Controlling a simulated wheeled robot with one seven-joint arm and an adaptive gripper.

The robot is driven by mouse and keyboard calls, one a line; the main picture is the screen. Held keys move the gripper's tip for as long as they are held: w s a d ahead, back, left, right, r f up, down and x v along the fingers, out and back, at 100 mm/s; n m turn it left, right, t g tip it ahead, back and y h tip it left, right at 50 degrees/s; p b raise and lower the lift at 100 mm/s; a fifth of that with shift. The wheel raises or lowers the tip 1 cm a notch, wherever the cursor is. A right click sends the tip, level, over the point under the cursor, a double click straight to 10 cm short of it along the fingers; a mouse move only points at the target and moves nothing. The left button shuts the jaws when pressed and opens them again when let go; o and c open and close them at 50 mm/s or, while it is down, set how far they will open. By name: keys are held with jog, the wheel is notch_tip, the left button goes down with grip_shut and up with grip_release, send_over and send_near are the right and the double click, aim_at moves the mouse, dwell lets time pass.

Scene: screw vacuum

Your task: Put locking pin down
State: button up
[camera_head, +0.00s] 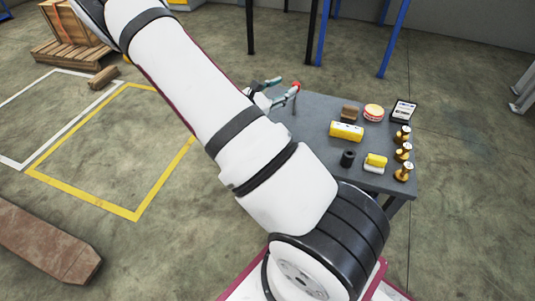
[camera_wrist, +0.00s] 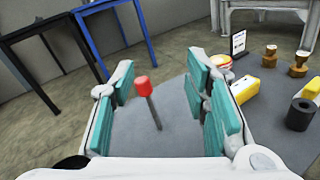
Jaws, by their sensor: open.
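The locking pin, with a red knob (camera_head: 296,87) and a thin dark shaft, is at the left end of the grey table (camera_head: 312,128), knob up. In the wrist view the red knob (camera_wrist: 142,85) shows between my fingers, with the shaft slanting down towards the tabletop. I cannot tell whether its lower end sits in a hole or only rests on the surface. My gripper (camera_head: 279,90) is open, its teal-padded fingers well apart on either side of the pin. In the wrist view a clear gap shows between the pin and both finger pads (camera_wrist: 165,88).
Blue frame legs (camera_head: 322,35) rise behind. The table's left part is mostly clear.

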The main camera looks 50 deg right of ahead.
jog(key=s+a+r+m+g+y, duration=0.4)
jog(key=s+a+r+m+y, duration=0.4)
jog(key=s+a+r+m, duration=0.35)
jog(key=s+a+r+m+t+y, duration=0.1)
jog(key=s+a+y, duration=0.4)
jog(key=a, duration=0.7)
jog(key=s+a+r+m+t+y, duration=0.2)
jog(key=s+a+r+t+y, duration=0.2)
jog(key=s+a, duration=0.5)
jog(key=a, duration=0.3)
jog(key=shift+a+r+t+y, duration=0.25)
jog(key=shift+r+t+y, duration=0.1)
jog(key=shift+t+y, duration=0.05)
notch_tip(320, 180, up, 32)
jog(key=t+p, duration=0.4)
jog(key=p, duration=2.6)
jog(key=shift+d+f, duration=0.2)
jog(key=shift+d, duration=0.1)
